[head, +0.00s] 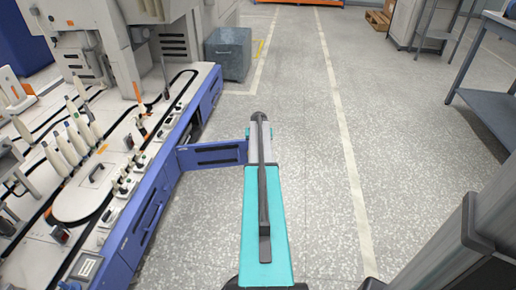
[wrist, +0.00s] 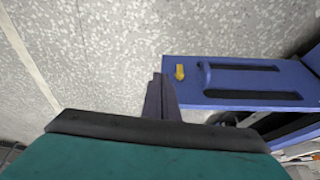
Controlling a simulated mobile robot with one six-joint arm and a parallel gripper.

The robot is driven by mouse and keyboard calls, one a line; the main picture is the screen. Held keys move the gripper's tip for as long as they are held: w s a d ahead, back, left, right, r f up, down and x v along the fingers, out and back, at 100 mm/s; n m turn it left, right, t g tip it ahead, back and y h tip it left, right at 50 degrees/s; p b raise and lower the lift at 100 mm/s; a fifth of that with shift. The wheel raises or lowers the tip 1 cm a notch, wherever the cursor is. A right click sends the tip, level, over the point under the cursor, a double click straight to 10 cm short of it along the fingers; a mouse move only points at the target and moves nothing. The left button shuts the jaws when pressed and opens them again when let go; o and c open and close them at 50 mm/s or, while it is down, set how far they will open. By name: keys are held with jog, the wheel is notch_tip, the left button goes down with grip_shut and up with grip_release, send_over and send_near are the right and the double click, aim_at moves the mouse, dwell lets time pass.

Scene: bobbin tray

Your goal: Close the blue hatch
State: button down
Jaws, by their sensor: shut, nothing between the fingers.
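The blue hatch (head: 212,155) stands open, sticking out from the side of the long blue-sided machine over the floor. In the wrist view the hatch (wrist: 255,81) shows dark slots and a yellow latch (wrist: 180,72) near its free end. My gripper (wrist: 158,82) is shut and empty, at the near corner of the hatch's free end. It overlaps that corner in the wrist view; I cannot tell whether they touch. In the head view my arm hides the gripper and meets the hatch's free end in the picture.
The machine (head: 120,190) with several white bobbins on top fills the left side. A grey bin (head: 228,55) stands beyond it. A grey table (head: 485,100) is at the right. The speckled floor (head: 320,170) right of my arm is clear.

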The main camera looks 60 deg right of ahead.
jog(key=shift+p+v, duration=0.4)
jog(key=shift+v, duration=1.55)
jog(key=shift+d, duration=0.1)
